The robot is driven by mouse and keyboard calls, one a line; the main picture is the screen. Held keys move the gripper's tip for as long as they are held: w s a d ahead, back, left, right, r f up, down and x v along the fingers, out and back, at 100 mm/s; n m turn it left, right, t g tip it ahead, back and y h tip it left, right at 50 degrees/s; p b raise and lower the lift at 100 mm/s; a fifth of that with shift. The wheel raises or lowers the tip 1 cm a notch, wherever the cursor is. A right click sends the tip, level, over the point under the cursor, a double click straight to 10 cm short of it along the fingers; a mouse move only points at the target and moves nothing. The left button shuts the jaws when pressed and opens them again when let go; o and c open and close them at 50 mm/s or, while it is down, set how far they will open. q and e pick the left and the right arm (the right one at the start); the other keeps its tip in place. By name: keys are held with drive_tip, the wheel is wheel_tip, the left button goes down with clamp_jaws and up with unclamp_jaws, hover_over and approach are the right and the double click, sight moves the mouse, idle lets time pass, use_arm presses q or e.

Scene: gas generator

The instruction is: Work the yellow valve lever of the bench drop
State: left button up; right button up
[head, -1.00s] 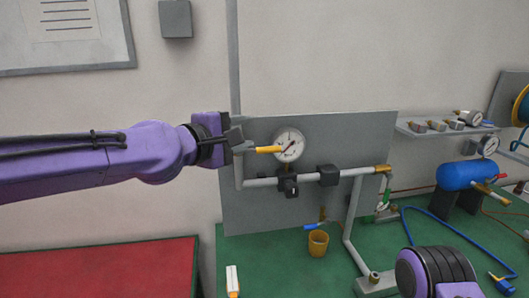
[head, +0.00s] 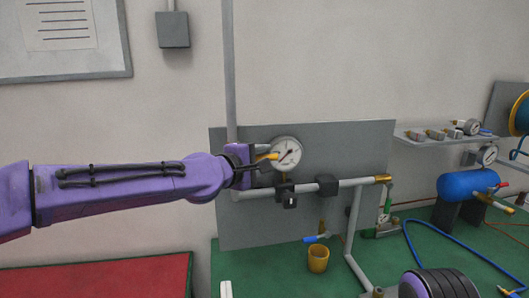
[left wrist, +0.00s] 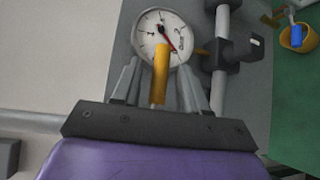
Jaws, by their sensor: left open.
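The yellow valve lever (head: 268,156) sticks out toward the left, just in front of a round white pressure gauge (head: 287,152) on the grey panel. My left gripper (head: 264,155) is at the lever, with its jaws open. In the left wrist view the yellow lever (left wrist: 160,75) lies between the two spread grey fingers (left wrist: 159,88), with a gap on each side. The lever's near end is close to the gripper's palm; its far end overlaps the gauge face (left wrist: 160,38). My right gripper is out of view; a part of my right arm shows at the bottom right.
A grey pipe (head: 340,184) with black fittings runs across the panel (head: 240,225) below the gauge. A yellow cup (head: 318,258) stands on the green bench under a blue-handled tap (head: 316,239). A blue tank (head: 468,184) and shelf (head: 435,140) are at the right.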

use_arm(q)
drive_tip(key=shift+w+d, duration=0.35)
drive_tip(key=shift+w, duration=0.15)
clamp_jaws()
drive_tip(key=shift+f, duration=0.1)
